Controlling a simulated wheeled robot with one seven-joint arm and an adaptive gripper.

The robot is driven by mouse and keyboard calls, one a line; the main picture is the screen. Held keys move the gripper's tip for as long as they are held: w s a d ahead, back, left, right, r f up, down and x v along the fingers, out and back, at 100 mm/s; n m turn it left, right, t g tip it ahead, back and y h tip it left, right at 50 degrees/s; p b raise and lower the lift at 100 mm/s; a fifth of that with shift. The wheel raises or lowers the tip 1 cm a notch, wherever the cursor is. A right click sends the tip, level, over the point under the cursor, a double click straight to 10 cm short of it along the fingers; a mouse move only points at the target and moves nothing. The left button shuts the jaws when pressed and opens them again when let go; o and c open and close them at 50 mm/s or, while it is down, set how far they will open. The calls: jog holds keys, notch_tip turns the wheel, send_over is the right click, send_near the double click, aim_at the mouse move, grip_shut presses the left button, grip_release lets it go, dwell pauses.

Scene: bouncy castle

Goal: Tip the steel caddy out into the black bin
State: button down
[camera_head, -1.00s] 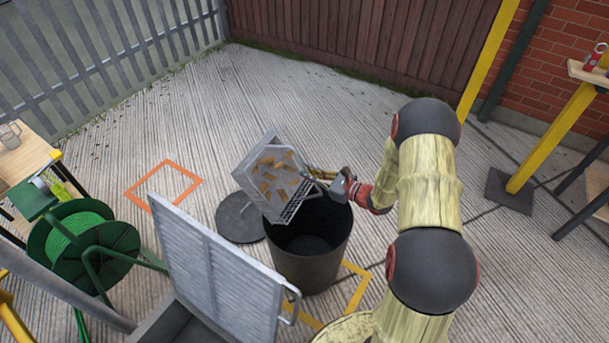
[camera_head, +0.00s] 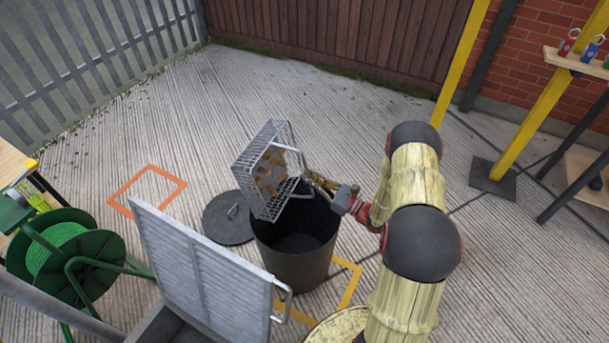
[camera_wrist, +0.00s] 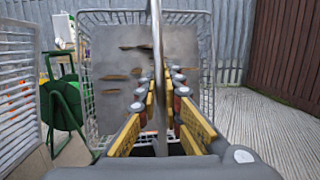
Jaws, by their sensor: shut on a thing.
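The steel caddy (camera_head: 261,172) is a wire basket with a handle, tilted steeply on its side above the black bin (camera_head: 300,262). Several brown wooden pieces (camera_head: 268,178) are still inside it. My gripper (camera_head: 318,182) is shut on the caddy's handle, at the caddy's right side. In the wrist view the handle bar (camera_wrist: 157,70) runs between my fingers (camera_wrist: 162,112), with the caddy's wire wall (camera_wrist: 205,65) behind. The bin is upright and open at the top; its inside is dark, and I cannot tell what lies in it.
A round dark lid (camera_head: 228,218) lies on the ground left of the bin. A raised grey slatted panel (camera_head: 200,270) stands in front. A green hose reel (camera_head: 70,255) is at the left. Orange (camera_head: 147,190) and yellow (camera_head: 350,285) outlines mark the ground. Open concrete lies behind.

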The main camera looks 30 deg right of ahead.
jog(key=shift+s+d+f+t+y, duration=0.5)
jog(key=shift+s+d+f+t, duration=0.25)
jog(key=shift+s+d+t, duration=0.2)
jog(key=shift+a, duration=0.1)
dwell(0.6)
